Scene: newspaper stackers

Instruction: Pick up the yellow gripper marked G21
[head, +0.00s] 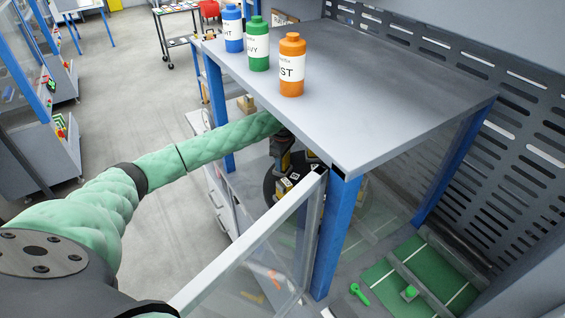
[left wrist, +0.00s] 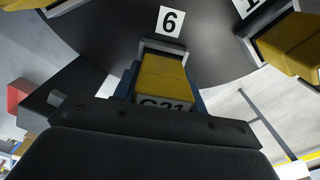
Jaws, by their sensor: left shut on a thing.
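The yellow gripper marked G21 (left wrist: 163,77) sits at the middle of the left wrist view, its label partly cut off by the dark body of my wrist. It stands at the slot labelled 6 (left wrist: 170,20) on a dark round carousel (left wrist: 110,30). My left gripper (left wrist: 162,88) is shut on it, with blue fingers on both sides. In the head view my left gripper (head: 283,158) reaches under the grey top and is partly hidden there. The carousel (head: 275,190) shows partly behind it. My right gripper is not in view.
Another yellow block (left wrist: 290,45) sits in a neighbouring slot. Blue (head: 233,30), green (head: 258,45) and orange (head: 291,68) bottles stand on the grey top (head: 380,85). A blue post (head: 335,235) and an open clear panel (head: 255,265) stand close to the carousel.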

